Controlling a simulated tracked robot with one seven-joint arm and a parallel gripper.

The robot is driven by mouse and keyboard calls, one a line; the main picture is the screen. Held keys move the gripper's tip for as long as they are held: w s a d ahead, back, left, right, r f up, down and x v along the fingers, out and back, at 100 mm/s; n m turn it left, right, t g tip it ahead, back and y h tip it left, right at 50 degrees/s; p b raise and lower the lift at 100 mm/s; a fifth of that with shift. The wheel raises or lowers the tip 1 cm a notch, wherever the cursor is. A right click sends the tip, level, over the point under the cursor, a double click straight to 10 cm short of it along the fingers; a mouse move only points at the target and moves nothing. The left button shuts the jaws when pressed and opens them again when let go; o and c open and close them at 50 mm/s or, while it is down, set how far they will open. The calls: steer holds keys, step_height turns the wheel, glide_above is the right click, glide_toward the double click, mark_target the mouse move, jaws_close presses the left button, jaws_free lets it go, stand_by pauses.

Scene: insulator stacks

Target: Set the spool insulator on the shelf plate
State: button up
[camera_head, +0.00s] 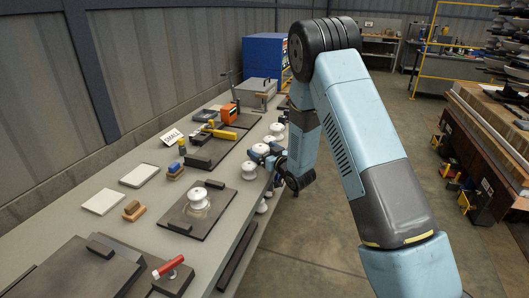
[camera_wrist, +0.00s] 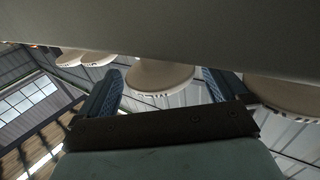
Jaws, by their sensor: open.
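My gripper (camera_head: 268,157) is open at the front edge of the bench, its blue fingers pointing inward over the edge. A white spool insulator (camera_head: 260,149) stands at the fingers in the head view. In the wrist view, a cream spool insulator (camera_wrist: 160,76) shows between the two spread fingers (camera_wrist: 163,90), with a gap to each; its other end is hidden by a grey band. Another white spool insulator (camera_head: 197,197) stands upright on a dark square plate (camera_head: 215,221). I cannot tell which surface is the shelf plate.
More white insulators stand along the bench edge, nearer (camera_head: 249,170) and farther (camera_head: 277,130). Neighbouring insulators flank the fingers in the wrist view (camera_wrist: 285,95). The bench holds a grey box (camera_head: 256,94), yellow tool (camera_head: 221,133) and red-handled tool (camera_head: 168,267). The floor aisle is clear.

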steer(key=v, duration=1.3)
steer(key=shift+s+d+r, duration=0.2)
steer(key=shift+s+r, duration=0.1)
steer(key=shift+s, duration=0.05)
